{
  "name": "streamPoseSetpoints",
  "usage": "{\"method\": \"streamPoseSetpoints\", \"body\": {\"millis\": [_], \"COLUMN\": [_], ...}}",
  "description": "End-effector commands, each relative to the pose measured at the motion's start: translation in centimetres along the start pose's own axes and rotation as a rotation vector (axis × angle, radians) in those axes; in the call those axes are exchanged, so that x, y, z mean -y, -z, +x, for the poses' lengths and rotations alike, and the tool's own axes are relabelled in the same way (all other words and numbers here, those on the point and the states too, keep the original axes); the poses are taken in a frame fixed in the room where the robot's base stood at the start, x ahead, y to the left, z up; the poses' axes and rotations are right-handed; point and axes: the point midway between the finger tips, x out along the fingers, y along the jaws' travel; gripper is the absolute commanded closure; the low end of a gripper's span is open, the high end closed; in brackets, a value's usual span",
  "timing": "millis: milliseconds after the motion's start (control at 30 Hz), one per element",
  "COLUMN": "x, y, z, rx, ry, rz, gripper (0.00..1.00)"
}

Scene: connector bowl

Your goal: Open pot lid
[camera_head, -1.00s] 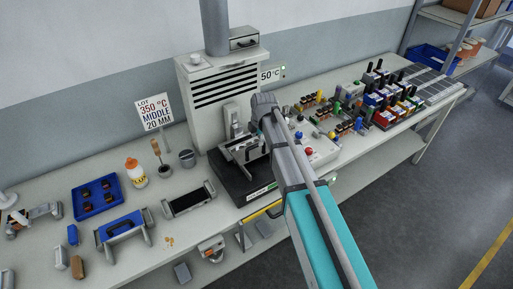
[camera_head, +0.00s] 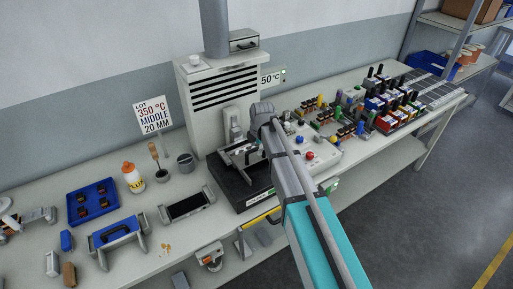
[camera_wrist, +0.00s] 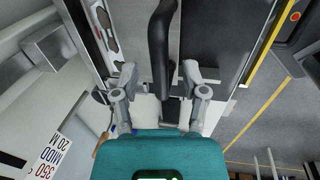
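A dark machine (camera_head: 236,188) with a black base and metal parts on top stands on the bench in front of a grey louvred cabinet; I take it for the solder pot, but its lid is not clear in the head view. My arm covers its right side and hides my fingertips there. In the wrist view, my gripper (camera_wrist: 160,72) has its two grey fingers wide apart. A black curved handle (camera_wrist: 161,45) lies between and beyond them, with a gap to each finger. I cannot tell how far beyond the fingertips it is. The lid's state cannot be told.
The louvred cabinet (camera_head: 218,95) with a duct stands behind the machine. Connector parts and bins (camera_head: 385,108) crowd the right.

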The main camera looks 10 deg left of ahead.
Motion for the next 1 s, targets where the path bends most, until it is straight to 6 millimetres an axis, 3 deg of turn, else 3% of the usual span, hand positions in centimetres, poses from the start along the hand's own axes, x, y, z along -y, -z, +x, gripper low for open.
{"method": "streamPoseSetpoints", "body": {"millis": [33,300,633,1000], "x": [0.0,0.0,0.5,5.0], "y": [0.0,0.0,0.0,0.0], "z": [0.0,0.0,-0.1,-1.0], "rx": [0.0,0.0,0.0,0.0], "ry": [0.0,0.0,0.0,0.001], "rz": [0.0,0.0,0.0,0.0], "gripper": [0.53,1.0,1.0,1.0]}}
